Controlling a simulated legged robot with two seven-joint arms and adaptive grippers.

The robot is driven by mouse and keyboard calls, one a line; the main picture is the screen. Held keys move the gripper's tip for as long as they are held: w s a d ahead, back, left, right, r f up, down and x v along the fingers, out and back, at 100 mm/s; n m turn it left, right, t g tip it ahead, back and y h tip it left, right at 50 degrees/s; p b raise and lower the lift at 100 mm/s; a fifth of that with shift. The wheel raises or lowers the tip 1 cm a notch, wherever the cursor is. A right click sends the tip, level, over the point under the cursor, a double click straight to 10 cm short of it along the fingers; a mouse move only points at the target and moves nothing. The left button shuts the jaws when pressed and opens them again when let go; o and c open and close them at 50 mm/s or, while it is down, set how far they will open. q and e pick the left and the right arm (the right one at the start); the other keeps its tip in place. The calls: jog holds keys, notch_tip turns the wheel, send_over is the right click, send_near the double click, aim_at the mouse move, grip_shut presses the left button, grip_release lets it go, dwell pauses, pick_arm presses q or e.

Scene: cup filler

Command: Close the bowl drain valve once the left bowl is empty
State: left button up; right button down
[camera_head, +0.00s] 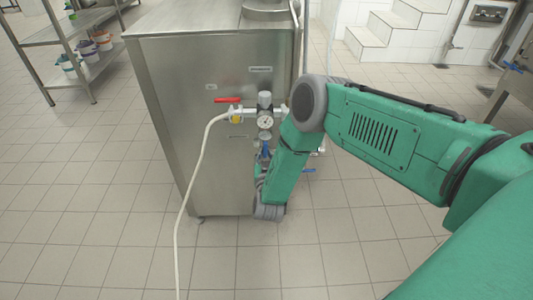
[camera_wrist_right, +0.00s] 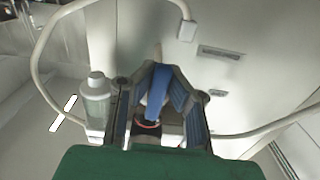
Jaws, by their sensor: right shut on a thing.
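A steel machine cabinet (camera_head: 180,110) stands in the middle of the head view. My right arm reaches down in front of its right side. My right gripper (camera_head: 263,163) is small and partly hidden there, low by the pipework. In the right wrist view, my right gripper (camera_wrist_right: 158,82) is shut on a blue valve handle (camera_wrist_right: 158,90), with one finger on each side. The handle stands lengthwise between the fingers. I cannot tell from these views whether the left bowl is empty; its inside is not visible. My left gripper is out of view.
A red lever (camera_head: 227,100) and a pressure gauge (camera_head: 265,122) sit above my right gripper. A white hose (camera_head: 187,200) hangs from the pipework to the floor. Another blue handle (camera_head: 309,170) shows to the right. A metal shelf (camera_head: 70,32) stands at left; the floor in front is clear.

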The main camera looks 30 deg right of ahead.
jog(key=shift+w+a+r+m, duration=0.25)
jog(key=shift+a+m, duration=0.2)
jog(key=shift+m, duration=2.25)
jog(key=shift+w+a+r+m, duration=0.1)
jog(key=shift+a+r+m, duration=0.35)
jog(key=shift+m, duration=2.25)
jog(key=shift+w+a+r+m, duration=0.25)
jog(key=shift+a+m, duration=0.25)
jog(key=shift+m, duration=2.2)
jog(key=c, duration=1.5)
grip_release()
jog(key=shift+s, duration=0.1)
jog(key=shift+c, duration=0.2)
jog(key=shift+d+r, duration=0.1)
jog(key=shift+r, duration=0.05)
jog(key=shift+r, duration=0.1)
